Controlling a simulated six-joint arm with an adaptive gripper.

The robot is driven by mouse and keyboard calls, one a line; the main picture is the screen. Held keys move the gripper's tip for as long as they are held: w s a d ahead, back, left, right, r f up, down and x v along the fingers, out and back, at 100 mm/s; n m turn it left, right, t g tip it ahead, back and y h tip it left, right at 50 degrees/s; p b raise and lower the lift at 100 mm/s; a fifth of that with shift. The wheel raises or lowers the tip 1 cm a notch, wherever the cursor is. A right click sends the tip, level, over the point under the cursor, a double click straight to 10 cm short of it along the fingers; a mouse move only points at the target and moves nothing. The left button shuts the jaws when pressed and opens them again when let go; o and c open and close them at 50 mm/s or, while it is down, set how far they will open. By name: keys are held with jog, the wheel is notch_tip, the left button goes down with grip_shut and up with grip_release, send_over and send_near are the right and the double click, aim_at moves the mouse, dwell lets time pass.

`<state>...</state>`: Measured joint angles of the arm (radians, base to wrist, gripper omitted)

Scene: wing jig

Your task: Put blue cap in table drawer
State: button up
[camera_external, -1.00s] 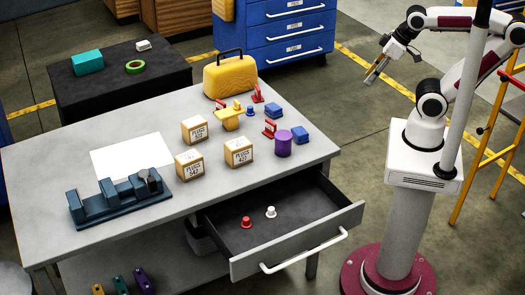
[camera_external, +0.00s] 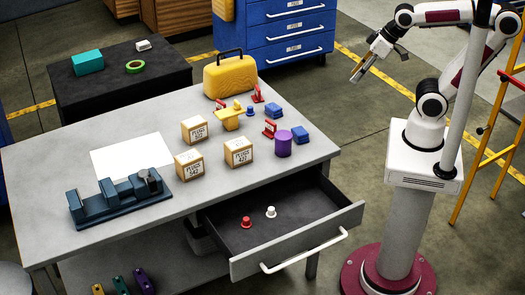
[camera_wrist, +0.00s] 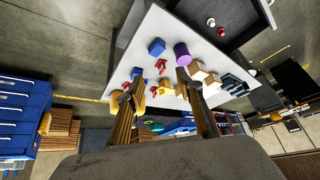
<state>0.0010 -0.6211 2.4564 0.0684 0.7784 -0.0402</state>
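The small blue cap (camera_external: 250,111) stands on the table, beside the yellow part and between a red clamp and a blue block. I cannot make it out clearly in the wrist view. The table drawer (camera_external: 320,215) is pulled open and holds a red cap (camera_external: 246,222) and a white cap (camera_external: 271,212). It also shows at the top of the wrist view (camera_wrist: 236,38). My gripper (camera_external: 357,77) is in the air right of the table, well away from the blue cap. Its two fingers are apart and empty in the wrist view (camera_wrist: 160,100).
Around the cap are the yellow part (camera_external: 228,121), red clamps (camera_external: 258,94), blue blocks (camera_external: 274,110), a purple cylinder (camera_external: 283,144) and several boxes (camera_external: 239,152). A yellow case (camera_external: 230,77) stands at the back. A dark blue fixture (camera_external: 120,199) and white sheet (camera_external: 132,156) lie left.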

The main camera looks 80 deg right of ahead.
jog(key=w+a+f+t, duration=0.1)
jog(key=w+a, duration=0.1)
jog(key=w, duration=1.1)
jog(key=m+t+h, duration=0.2)
jog(key=m+h, duration=0.2)
send_over(250, 107)
jog(key=s+a, duration=0.3)
jog(key=s, duration=0.3)
jog(key=f, duration=2.1)
jog(key=shift+w+d, duration=0.15)
jog(key=shift+d, duration=0.05)
jog(key=shift+w+d+f, duration=0.1)
jog(key=shift+d+f, duration=0.3)
jog(key=shift+f, duration=0.25)
jog(key=shift+w+f, duration=0.1)
jog(key=shift+x, duration=1.2)
jog(key=shift+x, duration=2.55)
